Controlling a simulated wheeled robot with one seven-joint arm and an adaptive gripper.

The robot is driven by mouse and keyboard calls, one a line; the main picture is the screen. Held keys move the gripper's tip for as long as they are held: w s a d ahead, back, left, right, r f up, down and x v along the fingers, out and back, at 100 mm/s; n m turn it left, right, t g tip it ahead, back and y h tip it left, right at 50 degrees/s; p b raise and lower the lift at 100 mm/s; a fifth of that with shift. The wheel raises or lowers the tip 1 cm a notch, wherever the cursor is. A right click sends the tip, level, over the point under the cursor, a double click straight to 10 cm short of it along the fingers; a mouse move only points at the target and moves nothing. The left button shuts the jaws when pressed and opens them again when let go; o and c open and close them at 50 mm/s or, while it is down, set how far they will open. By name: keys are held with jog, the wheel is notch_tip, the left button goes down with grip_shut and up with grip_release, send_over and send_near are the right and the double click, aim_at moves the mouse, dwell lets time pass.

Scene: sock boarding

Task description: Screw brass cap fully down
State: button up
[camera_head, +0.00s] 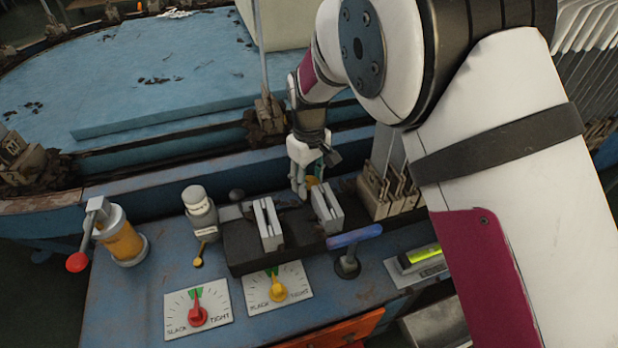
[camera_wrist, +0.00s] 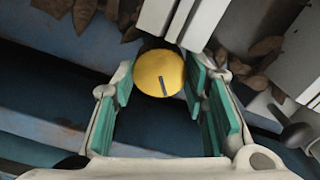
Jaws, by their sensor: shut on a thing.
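The brass cap (camera_wrist: 158,73) is a round yellow disc with a dark line across its top. In the wrist view it lies between the green pads of my gripper (camera_wrist: 163,75), near their tips, and my gripper is shut on it. In the head view my gripper (camera_head: 304,183) points down behind the dark block, and a little of the yellow cap (camera_head: 312,181) shows beside the fingers. What lies under the cap is hidden in both views.
Grey plates (camera_head: 268,224) stand upright on the dark block (camera_head: 246,246) close to my gripper. A blue-handled lever (camera_head: 354,238), two slack/tight dials (camera_head: 197,313), a grey-topped bottle (camera_head: 199,208) and an amber pot (camera_head: 124,243) stand on the blue bench. Brown leaves (camera_wrist: 112,20) lie near the cap.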

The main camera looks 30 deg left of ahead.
jog(key=m+p, duration=0.3)
jog(key=shift+r, duration=0.1)
jog(key=m+p, duration=0.2)
jog(key=m, duration=0.2)
jog(key=shift+p, duration=0.4)
jog(key=m+p, duration=0.2)
jog(key=m, duration=0.2)
jog(key=shift+d, duration=0.1)
jog(key=shift+m+p, duration=0.95)
jog(key=shift+m, duration=0.85)
jog(key=shift+f, duration=0.2)
jog(key=o, duration=1.2)
jog(key=shift+c, duration=0.2)
jog(key=shift+d, duration=0.1)
